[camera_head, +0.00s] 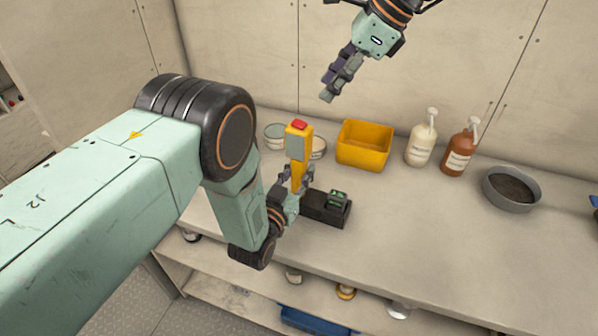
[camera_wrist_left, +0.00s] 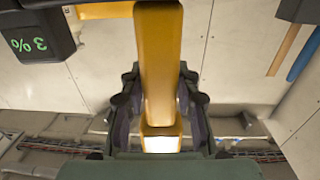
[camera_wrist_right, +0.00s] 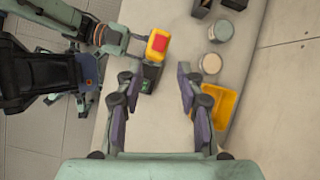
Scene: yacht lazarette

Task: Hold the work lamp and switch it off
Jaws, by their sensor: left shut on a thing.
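The work lamp (camera_head: 298,145) is a yellow upright bar with a red button (camera_head: 299,125) on its top end. My left gripper (camera_head: 297,181) is shut on its lower part, above the bench. In the left wrist view the lamp's yellow body (camera_wrist_left: 160,60) runs between the fingers, with a bright white patch near its end. My right gripper (camera_head: 335,88) is up at the back, above and right of the lamp. In the right wrist view its fingers (camera_wrist_right: 155,90) are spread and empty, with the red button (camera_wrist_right: 159,43) beyond them.
A black box with a green display (camera_head: 338,199) stands right beside the lamp. Lidded jars (camera_head: 276,131), a yellow bin (camera_head: 364,146), two pump bottles (camera_head: 421,142) (camera_head: 460,149) and a grey bowl (camera_head: 511,188) line the back. The bench's front right is clear.

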